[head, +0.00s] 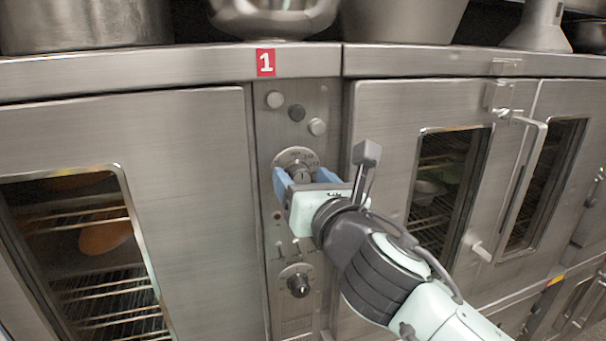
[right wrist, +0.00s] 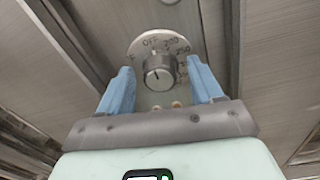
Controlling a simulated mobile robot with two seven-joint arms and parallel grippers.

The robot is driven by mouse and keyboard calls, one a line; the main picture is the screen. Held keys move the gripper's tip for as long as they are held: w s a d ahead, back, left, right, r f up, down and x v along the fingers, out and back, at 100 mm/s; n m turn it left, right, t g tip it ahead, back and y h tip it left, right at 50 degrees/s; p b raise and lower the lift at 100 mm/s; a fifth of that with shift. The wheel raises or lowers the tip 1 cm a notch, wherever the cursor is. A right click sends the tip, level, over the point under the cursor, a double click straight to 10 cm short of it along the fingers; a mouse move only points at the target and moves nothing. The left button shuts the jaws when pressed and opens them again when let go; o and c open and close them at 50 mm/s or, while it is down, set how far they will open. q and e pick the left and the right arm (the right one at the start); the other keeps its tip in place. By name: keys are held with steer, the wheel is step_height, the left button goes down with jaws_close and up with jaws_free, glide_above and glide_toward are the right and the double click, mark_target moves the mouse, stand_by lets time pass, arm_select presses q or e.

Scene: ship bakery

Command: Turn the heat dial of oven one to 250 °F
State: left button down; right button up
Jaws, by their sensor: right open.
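The heat dial (head: 302,174) of oven one is a round knob on a pale plate with printed numbers, on the panel below the red "1" label (head: 265,62). In the right wrist view the dial knob (right wrist: 159,73) shows a short mark pointing up, roughly toward the "OFF" print on the dial plate (right wrist: 143,46). My right gripper (head: 303,179) is open at the dial, with its blue fingers on either side of the knob's front. In the right wrist view my right gripper (right wrist: 160,72) shows gaps between both fingers and the knob. My left gripper is out of view.
A second dark knob (head: 298,283) sits lower on the same panel, with small switches above it. Round buttons (head: 296,113) are above the dial. Oven doors flank the panel; a bar handle (head: 525,165) sticks out at the right. Metal pots (head: 85,25) stand on top.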

steer(key=shift+w+a, duration=0.1)
steer(key=shift+w, duration=0.3)
steer(key=shift+s, duration=0.1)
steer(key=c, duration=1)
